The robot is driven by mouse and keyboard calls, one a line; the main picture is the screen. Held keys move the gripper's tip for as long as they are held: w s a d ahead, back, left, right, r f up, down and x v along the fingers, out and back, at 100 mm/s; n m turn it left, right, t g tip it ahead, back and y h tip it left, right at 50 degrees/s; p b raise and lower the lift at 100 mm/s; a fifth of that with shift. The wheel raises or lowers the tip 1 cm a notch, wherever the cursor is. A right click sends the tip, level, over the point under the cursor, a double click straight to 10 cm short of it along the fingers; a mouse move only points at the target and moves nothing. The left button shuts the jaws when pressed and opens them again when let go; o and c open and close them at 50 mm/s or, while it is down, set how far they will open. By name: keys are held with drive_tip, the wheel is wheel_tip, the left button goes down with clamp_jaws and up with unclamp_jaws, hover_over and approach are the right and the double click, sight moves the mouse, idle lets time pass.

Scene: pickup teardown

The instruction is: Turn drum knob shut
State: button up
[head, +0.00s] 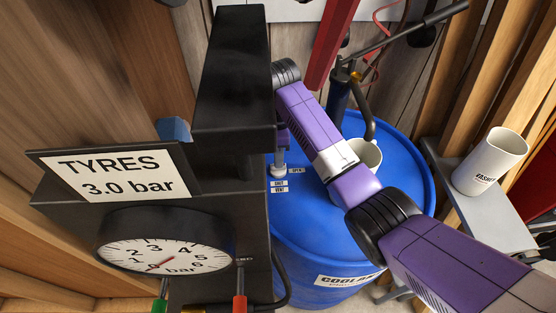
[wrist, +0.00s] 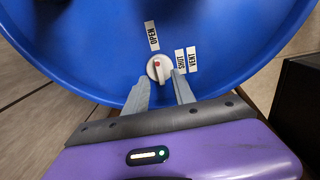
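The drum knob (wrist: 159,68) is a small pale round knob with a red dot, on the blue drum top. In the wrist view its dot lies on the side towards the OPEN label (wrist: 152,36). The SHUT label (wrist: 181,61) is to its right, with the VENT label (wrist: 192,60) beyond. My gripper (wrist: 160,82) is open, its two grey fingers apart on either side of the knob's near part; I cannot tell whether they touch it. In the head view the knob (head: 278,171) shows below my gripper, which the black post partly hides.
A black post (head: 232,80) with a tyre gauge (head: 165,243) and sign (head: 115,172) stands close left of my arm. A pump (head: 338,95) and a white container (head: 366,152) are on the blue drum (head: 405,150). A white mug (head: 490,162) stands on a grey shelf at right.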

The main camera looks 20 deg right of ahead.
drive_tip(key=shift+f, duration=1.9)
clamp_jaws()
